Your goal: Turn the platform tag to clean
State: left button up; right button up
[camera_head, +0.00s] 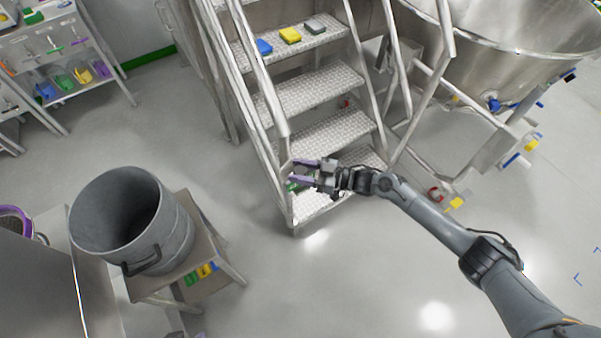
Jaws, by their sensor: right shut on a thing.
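My right gripper (293,171) reaches in from the right, over the lowest steps of the metal stair platform (305,92), beside its left handrail post. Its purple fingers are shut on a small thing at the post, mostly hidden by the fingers. A small green patch (292,187) shows just below the fingertips; it may be part of the platform tag, but I cannot read it or tell which side faces out. My left gripper is not in view.
A grey drum (118,220) stands on a low metal stand (205,250) at the left. Blue, yellow and grey blocks (290,35) lie on an upper step. A large steel vessel (500,45) is at the upper right. The floor at the lower middle is clear.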

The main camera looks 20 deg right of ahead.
dwell(0.3)
jog(key=o, duration=0.9)
jog(key=shift+o, duration=0.2)
jog(key=shift+s+d, duration=0.15)
jog(key=shift+d, duration=0.05)
jog(key=p+v, duration=0.1)
jog(key=v, duration=0.9)
jog(key=shift+d, duration=0.15)
